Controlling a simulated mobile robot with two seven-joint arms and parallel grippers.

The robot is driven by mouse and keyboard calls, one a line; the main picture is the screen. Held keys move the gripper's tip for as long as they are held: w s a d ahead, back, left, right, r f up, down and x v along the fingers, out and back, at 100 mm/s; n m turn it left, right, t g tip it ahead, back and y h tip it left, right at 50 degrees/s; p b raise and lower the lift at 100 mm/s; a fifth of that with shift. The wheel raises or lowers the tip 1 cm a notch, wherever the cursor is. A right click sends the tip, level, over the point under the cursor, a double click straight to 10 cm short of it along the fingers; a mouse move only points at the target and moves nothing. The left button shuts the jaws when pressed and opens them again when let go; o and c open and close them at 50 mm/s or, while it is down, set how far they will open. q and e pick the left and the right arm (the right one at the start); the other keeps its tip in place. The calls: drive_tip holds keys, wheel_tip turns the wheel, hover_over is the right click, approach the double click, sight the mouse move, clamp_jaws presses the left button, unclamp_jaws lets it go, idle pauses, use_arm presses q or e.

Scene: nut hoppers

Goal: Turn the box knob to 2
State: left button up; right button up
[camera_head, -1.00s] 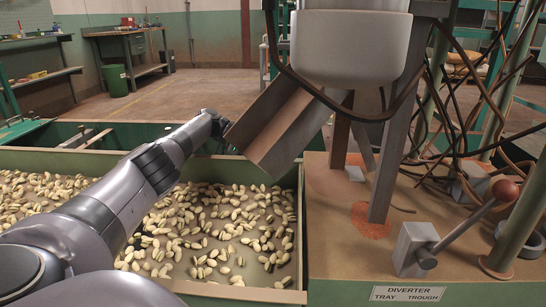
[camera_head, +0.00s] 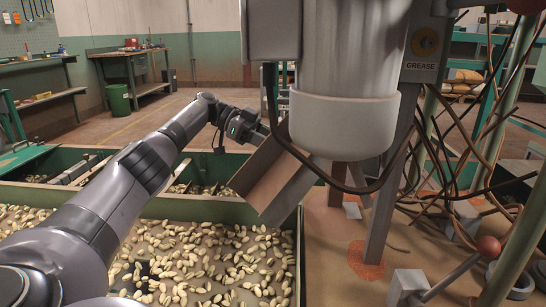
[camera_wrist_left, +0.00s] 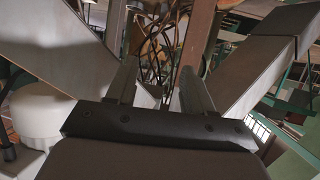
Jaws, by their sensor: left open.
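My left arm reaches in from the left across the nut tray, and my left gripper (camera_head: 260,130) is beside and partly behind the upper end of the metal chute (camera_head: 268,180). In the left wrist view its two dark fingers (camera_wrist_left: 160,80) stand apart with nothing between them. Beyond them are cables and a brown post (camera_wrist_left: 196,40). My right gripper is in neither view.
A grey hopper (camera_head: 340,115) hangs above the chute. The tray (camera_head: 160,208) holds many nuts. A lever with a red ball (camera_head: 488,247) and tangled cables (camera_head: 470,150) are at right.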

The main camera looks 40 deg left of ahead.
use_arm(q)
drive_tip(key=shift+r+p, duration=0.65)
drive_tip(key=shift+r, duration=1.6)
